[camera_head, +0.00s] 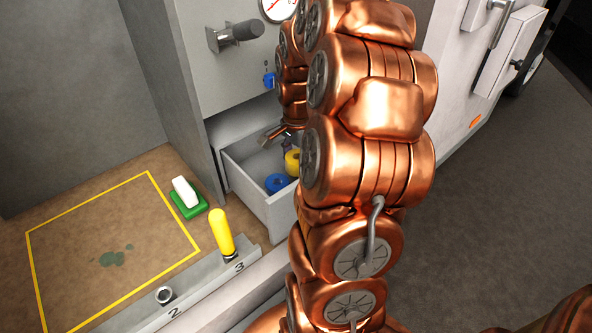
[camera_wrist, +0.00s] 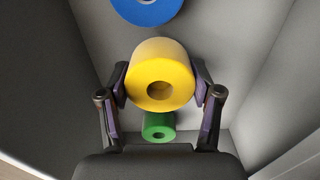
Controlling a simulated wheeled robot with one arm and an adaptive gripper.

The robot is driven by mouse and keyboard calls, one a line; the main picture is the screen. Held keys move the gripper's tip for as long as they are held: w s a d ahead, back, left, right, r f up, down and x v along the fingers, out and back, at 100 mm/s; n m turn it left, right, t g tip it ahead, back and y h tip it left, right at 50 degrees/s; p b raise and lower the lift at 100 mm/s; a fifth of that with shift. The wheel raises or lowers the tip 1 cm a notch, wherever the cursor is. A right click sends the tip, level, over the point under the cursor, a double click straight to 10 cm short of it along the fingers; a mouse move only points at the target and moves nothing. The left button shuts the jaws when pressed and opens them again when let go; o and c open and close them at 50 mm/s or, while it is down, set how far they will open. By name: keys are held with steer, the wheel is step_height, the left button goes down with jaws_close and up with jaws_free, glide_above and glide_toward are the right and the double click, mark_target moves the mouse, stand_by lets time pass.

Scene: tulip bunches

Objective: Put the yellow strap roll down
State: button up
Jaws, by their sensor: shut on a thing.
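The yellow strap roll (camera_wrist: 178,68) sits between the two fingers of my gripper (camera_wrist: 160,82), which touch it from both sides in the wrist view. Its round end with the dark centre hole faces the camera. The yellow roll also shows in the head view (camera_head: 292,162), inside an open grey drawer (camera_head: 272,214), partly hidden by my arm. I cannot tell whether it touches the drawer floor. A blue roll (camera_wrist: 145,12) lies beyond it at the top of the wrist view, and also in the head view (camera_head: 277,184). A green roll (camera_wrist: 158,121) shows just below the yellow one.
The drawer walls close in on both sides. Left of the drawer, a brown worktop with a yellow-outlined area (camera_head: 85,232) holds a green-and-white brush-like block (camera_head: 187,197). A yellow handle (camera_head: 221,232) stands in slot 3 of a metal rail. A grey knob (camera_head: 240,31) juts out above the drawer.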

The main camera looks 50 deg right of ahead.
mark_target(297, 170)
steer(key=shift+f, duration=1.75)
steer(key=shift+f, duration=0.15)
steer(key=o, duration=1.4)
step_height(297, 170, up, 12)
steer(key=shift+r, duration=0.15)
